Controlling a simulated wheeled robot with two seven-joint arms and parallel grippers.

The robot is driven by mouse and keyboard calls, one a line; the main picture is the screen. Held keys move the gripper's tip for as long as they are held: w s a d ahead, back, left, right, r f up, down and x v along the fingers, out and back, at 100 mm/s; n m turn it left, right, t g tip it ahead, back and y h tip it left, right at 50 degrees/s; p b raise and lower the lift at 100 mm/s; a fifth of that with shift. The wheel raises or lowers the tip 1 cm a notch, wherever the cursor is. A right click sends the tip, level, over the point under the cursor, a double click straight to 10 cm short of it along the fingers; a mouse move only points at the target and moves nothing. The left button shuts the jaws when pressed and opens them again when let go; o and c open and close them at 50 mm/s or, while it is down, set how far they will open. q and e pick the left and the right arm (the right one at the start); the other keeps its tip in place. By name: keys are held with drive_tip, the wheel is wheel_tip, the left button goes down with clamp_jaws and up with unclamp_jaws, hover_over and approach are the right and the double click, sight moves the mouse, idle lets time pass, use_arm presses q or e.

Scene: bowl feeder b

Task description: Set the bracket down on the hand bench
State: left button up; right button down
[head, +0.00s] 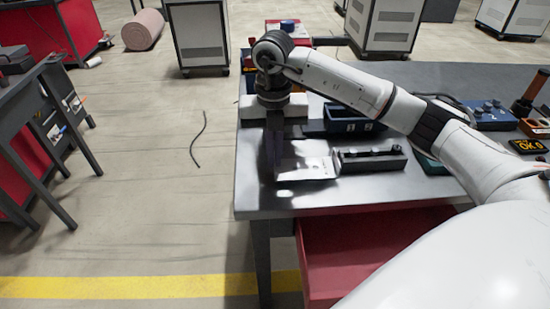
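The bench (262,203) has a grey metal top and stands right of the middle in the head view. My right arm reaches in from the right, and my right gripper (275,140) points down over the bench's left part. Its fingers are dark and seen edge-on, so I cannot tell whether they are open or shut. A pale, shiny flat piece (305,169), perhaps the bracket, shows just right of and below the fingertips, at or close to the bench top. I cannot tell whether the gripper touches it. My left gripper is not in view.
A dark block-like fixture (370,160) sits right of the shiny piece. A blue bin (345,121) and a pale block (252,108) stand behind. A red drawer (345,255) is open below the bench's front. The bench's front-left corner is clear.

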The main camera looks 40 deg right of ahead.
drive_tip(key=shift+f, duration=0.8)
drive_tip(key=shift+f, duration=0.1)
drive_tip(key=c, duration=2)
unclamp_jaws()
wheel_tip(320, 180, up, 12)
drive_tip(key=shift+r, duration=0.15)
